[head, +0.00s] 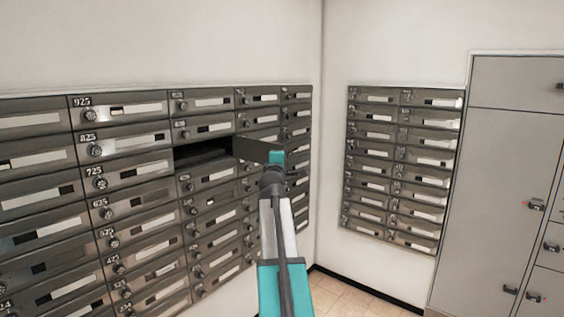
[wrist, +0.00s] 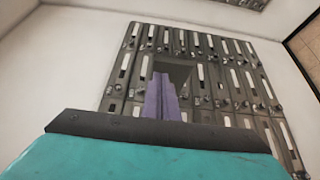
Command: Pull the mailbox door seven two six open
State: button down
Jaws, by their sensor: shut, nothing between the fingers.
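Mailbox door 726 has no readable number, but the compartment right of 725 is a dark open slot (head: 203,153). A dark panel (head: 250,150) stands out at the slot's right side and looks like its swung-out door. The teal end of my gripper (head: 275,160) is at this panel's right end; its fingers cannot be made out there. In the wrist view, the purple fingers of my gripper (wrist: 160,80) are together and empty, pointing towards the dark opening (wrist: 180,70). I cannot tell whether they touch the door.
Closed mailbox doors surround the slot, including door 725 (head: 125,170) on its left. A second mailbox bank (head: 400,165) hangs on the right wall. Grey lockers (head: 510,170) stand at the far right. The tiled floor (head: 350,295) visible below is clear.

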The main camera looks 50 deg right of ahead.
jog(key=w+a+f+m+g+y+b, duration=0.1)
jog(key=w+a+f+y, duration=0.2)
jog(key=a+f, duration=0.8)
jog(key=w+a+f+m+g+y, duration=0.15)
jog(key=a+f, duration=0.25)
jog(key=f, duration=1.4)
jog(key=w+a+f+g+y+b, duration=0.1)
jog(key=w+a+f+y, duration=0.45)
jog(key=f, duration=0.95)
jog(key=s+a+f+g, duration=0.2)
jog(key=s+a+f, duration=0.3)
jog(key=a+f, duration=0.75)
jog(key=s+a+f+m+g+y+b, duration=0.1)
jog(key=s+a+f+g+y, duration=0.1)
jog(key=s+a+f, duration=0.7)
jog(key=s+a+f+m+g+y, duration=0.1)
jog(key=s+a+f+g, duration=0.1)
jog(key=s+a+f, duration=0.65)
jog(key=s+a+f+g, duration=0.2)
jog(key=s+a+f, duration=0.1)
jog(key=s+a, duration=0.2)
jog(key=s+a+f+m+g+y+b, duration=0.1)
jog(key=s+a+f, duration=0.3)
jog(key=s, duration=0.5)
jog(key=s+a+f+g+y, duration=0.1)
jog(key=s+a+f+g, duration=0.2)
jog(key=s+a, duration=0.3)
jog(key=shift+s+a+f+m, duration=0.35)
jog(key=shift+s+f, duration=0.3)
jog(key=shift+s, duration=0.4)
